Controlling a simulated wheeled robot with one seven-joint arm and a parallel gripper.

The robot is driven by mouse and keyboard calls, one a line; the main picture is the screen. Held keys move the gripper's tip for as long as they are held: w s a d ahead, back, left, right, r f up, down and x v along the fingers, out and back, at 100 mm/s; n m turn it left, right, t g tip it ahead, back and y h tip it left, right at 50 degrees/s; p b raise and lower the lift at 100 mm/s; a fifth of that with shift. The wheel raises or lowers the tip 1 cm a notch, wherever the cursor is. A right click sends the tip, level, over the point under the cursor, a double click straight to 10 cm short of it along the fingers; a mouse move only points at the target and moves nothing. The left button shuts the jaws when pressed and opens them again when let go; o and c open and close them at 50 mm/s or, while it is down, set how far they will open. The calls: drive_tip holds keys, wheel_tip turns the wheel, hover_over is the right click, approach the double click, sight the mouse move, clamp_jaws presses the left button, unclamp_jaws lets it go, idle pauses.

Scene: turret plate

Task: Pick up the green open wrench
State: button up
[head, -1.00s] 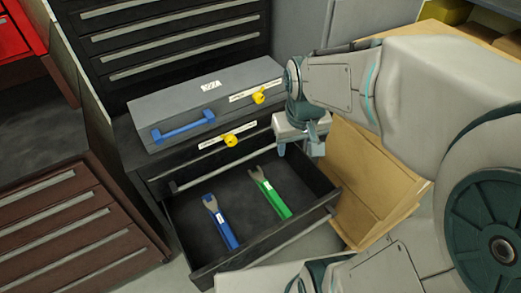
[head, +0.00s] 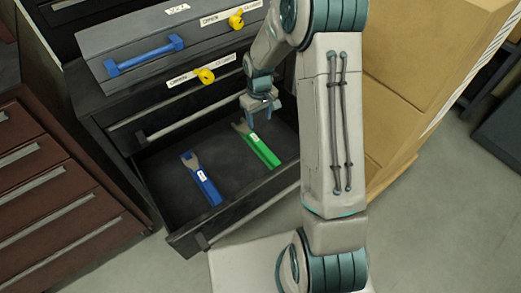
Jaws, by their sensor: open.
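The green open wrench (head: 262,152) lies in the open black drawer (head: 172,170), on its right side. Its grey open jaw points to the upper left and its green handle to the lower right, with a small white label. My gripper (head: 262,117) is open and empty, pointing down above the back right part of the drawer, near the wrench's jaw end. It looks apart from the wrench, though the exact height is hard to tell. A blue open wrench (head: 203,183) lies to the left of the green one in the same drawer.
A grey toolbox (head: 105,45) with a blue handle (head: 145,55) sits on the cabinet above the drawer. Yellow knobs (head: 205,75) stick out by the labels. Brown drawers (head: 60,190) stand at left, cardboard boxes (head: 430,90) at right. Bare drawer floor surrounds both wrenches.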

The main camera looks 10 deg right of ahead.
drive_tip(key=b, duration=0.2)
hover_over(261, 144)
drive_tip(key=f, duration=0.8)
drive_tip(key=shift+w+a, duration=0.15)
drive_tip(key=shift+a, duration=0.1)
drive_tip(key=shift+d+f+b, duration=0.2)
drive_tip(key=shift+f+b, duration=0.8)
drive_tip(key=shift+f, duration=1.8)
drive_tip(key=shift+r, duration=0.1)
clamp_jaws()
drive_tip(key=shift+r, duration=0.1)
